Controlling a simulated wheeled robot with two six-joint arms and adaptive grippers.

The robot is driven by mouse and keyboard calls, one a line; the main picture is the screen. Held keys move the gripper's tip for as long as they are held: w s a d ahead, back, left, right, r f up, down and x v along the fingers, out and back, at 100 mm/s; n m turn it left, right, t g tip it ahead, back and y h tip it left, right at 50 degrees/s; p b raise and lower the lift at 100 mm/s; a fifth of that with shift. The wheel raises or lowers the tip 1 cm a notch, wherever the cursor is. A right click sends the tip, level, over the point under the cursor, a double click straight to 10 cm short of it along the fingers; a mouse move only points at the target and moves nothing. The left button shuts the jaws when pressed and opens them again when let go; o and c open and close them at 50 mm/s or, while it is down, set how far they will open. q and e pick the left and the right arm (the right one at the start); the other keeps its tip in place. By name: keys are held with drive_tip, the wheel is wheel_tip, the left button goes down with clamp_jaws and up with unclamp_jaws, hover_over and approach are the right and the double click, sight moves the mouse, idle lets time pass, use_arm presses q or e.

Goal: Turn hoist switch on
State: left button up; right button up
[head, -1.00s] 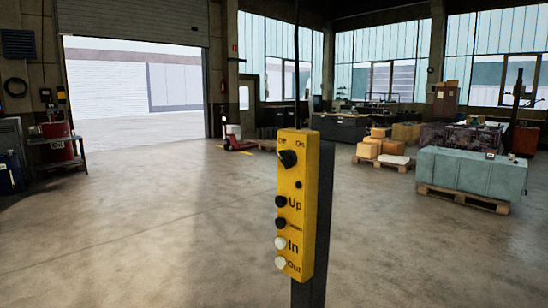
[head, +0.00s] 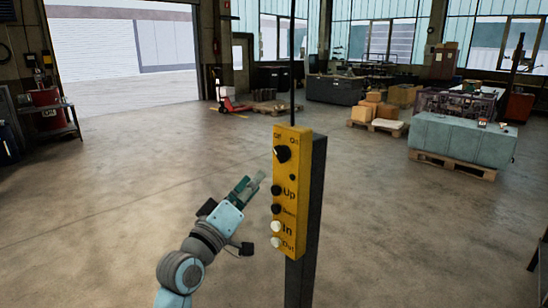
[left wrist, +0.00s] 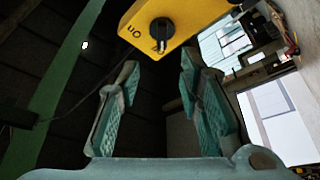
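The yellow hoist control box (head: 291,200) hangs upright against a dark post in the head view. Its black rotary switch (head: 282,154) is at the top, between the "Off" and "On" labels. The switch also shows in the left wrist view (left wrist: 162,29), beyond the fingertips, with "On" lettering beside it. My left gripper (head: 254,181) is just left of the box, level with the "Up" button and lower than the switch. In the left wrist view (left wrist: 158,80) its two fingers stand apart with nothing between them. My right gripper is not in view.
A dark post (head: 309,220) stands right behind the box. A teal crate (head: 462,138) on a pallet and stacked cardboard boxes (head: 375,106) stand farther back on the right. A red pallet jack (head: 232,106) is far behind. The floor around the post is clear.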

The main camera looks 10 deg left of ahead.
sight(276, 154)
use_arm(q)
drive_tip(key=x, duration=1.1)
drive_tip(key=shift+f, duration=0.2)
drive_tip(key=shift+a, duration=0.1)
clamp_jaws()
